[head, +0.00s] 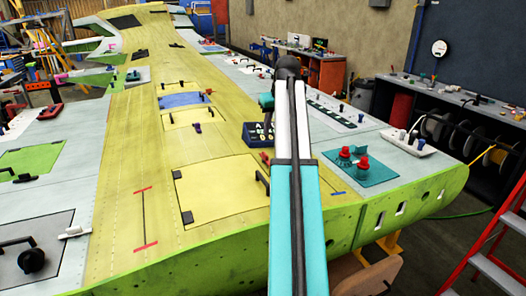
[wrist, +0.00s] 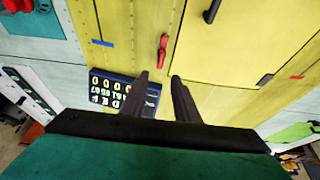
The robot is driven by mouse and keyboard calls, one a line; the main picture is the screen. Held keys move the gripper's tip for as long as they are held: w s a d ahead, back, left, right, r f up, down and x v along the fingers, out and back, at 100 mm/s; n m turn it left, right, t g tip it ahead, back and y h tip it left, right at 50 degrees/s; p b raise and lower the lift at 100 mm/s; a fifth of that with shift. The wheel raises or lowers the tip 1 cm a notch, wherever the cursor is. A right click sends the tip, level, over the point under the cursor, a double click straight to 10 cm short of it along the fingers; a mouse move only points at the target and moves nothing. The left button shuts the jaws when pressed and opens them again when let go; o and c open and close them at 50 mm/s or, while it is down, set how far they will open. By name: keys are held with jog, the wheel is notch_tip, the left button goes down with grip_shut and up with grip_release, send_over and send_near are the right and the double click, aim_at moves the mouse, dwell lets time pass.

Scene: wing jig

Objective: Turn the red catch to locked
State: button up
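The red catch (wrist: 163,50) is a small handle on the yellow skin in the wrist view, near the edge of a yellow hatch. It stands nearly upright in that picture. A small dark red shape that looks like it shows in the head view (head: 265,158), partly beside my arm. My gripper (wrist: 160,77) is open and empty. Its two dark fingers point toward the catch, with the tips just below it in the picture. I see no clear contact. In the head view my arm hides much of this area, and the fingers cannot be made out.
A dark blue box with white characters (head: 258,134) sits close to the catch. A yellow hatch (head: 225,190) with a black handle lies nearby. A teal plate with red knobs (head: 360,168) is to the right. A red ladder (head: 490,262) stands at the lower right.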

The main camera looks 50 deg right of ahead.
jog(key=shift+w+f, duration=0.1)
jog(key=p, duration=0.5)
send_near(265, 153)
jog(key=shift+x, duration=4.05)
grip_shut()
